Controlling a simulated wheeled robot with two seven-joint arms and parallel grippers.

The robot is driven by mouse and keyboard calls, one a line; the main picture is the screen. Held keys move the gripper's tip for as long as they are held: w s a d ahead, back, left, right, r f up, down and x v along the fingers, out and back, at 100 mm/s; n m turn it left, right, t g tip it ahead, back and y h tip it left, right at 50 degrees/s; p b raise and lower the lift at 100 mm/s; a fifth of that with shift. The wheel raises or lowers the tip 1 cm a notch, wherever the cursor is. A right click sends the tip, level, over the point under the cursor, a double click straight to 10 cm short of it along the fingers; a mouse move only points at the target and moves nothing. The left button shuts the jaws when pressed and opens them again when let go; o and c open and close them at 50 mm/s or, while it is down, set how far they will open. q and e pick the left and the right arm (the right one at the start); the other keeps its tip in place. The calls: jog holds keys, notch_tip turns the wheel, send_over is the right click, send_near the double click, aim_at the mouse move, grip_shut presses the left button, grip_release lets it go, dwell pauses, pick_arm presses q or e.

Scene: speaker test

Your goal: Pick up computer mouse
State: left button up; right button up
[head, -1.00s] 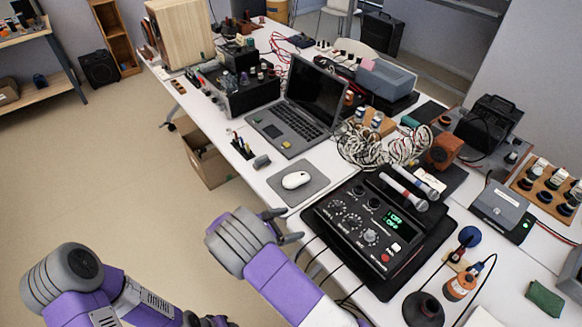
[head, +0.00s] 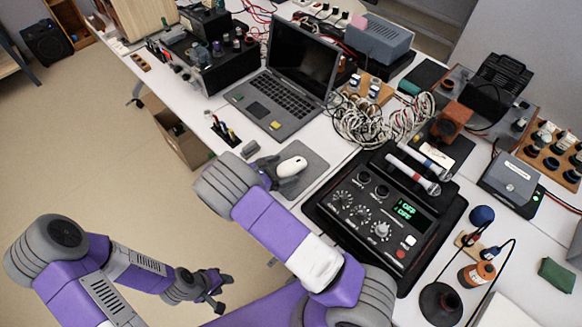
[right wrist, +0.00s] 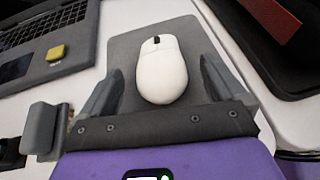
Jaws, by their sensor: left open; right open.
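The white computer mouse (head: 291,166) lies on a dark grey mouse pad (head: 312,180) near the table's front edge. My right gripper (head: 277,172) is open just at the left side of the mouse in the head view. In the right wrist view, the mouse (right wrist: 162,72) shows between the two spread fingers, with a gap on each side. I cannot tell how far the fingers are above the pad. My left gripper (head: 217,291) is open and empty, low over the floor in front of the table.
An open laptop (head: 275,98) stands behind the pad. A black control box (head: 375,215) with knobs is right of it. A small grey block (head: 250,149) sits left of the pad. Tangled cables (head: 375,122) lie behind. A cardboard box (head: 180,135) is on the floor.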

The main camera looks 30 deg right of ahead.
aim_at(292, 167)
jog(key=x, duration=0.3)
jog(key=c, duration=1.1)
jog(key=shift+r, duration=0.1)
